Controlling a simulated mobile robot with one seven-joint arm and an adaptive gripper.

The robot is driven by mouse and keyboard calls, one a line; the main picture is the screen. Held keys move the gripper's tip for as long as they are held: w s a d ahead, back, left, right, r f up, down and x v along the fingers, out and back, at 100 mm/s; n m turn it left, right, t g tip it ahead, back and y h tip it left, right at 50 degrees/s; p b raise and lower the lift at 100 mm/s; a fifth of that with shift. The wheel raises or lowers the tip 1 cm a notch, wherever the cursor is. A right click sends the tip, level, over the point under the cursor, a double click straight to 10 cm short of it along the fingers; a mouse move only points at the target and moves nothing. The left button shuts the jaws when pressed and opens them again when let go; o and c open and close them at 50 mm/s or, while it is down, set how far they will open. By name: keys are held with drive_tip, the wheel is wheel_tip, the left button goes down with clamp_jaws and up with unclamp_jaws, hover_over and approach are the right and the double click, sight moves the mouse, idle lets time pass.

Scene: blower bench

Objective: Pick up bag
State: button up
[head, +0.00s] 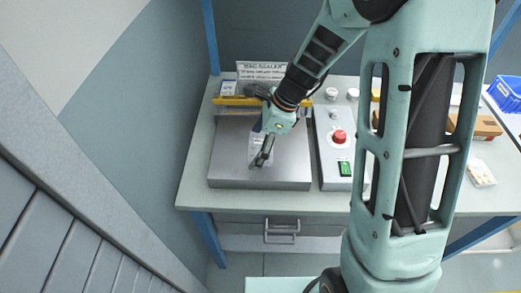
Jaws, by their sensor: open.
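My gripper (262,157) is open, pointing down over the flat metal plate (228,165) of the bag sealer. A small pale, see-through patch, which looks like the bag (256,144), shows at the fingers above the plate. The gripper covers part of it, so I cannot tell its full outline or whether the fingers touch it.
A yellow bar (235,101) and a sign (261,70) stand at the sealer's back. A control box with a red button (339,137) is right of the plate. A blue bin (507,92) and cardboard box (482,126) sit far right. My arm hides the bench's middle right.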

drive_tip(key=shift+c, duration=0.7)
drive_tip(key=c, duration=1.3)
drive_tip(key=shift+o, duration=0.2)
drive_tip(key=shift+r, duration=0.1)
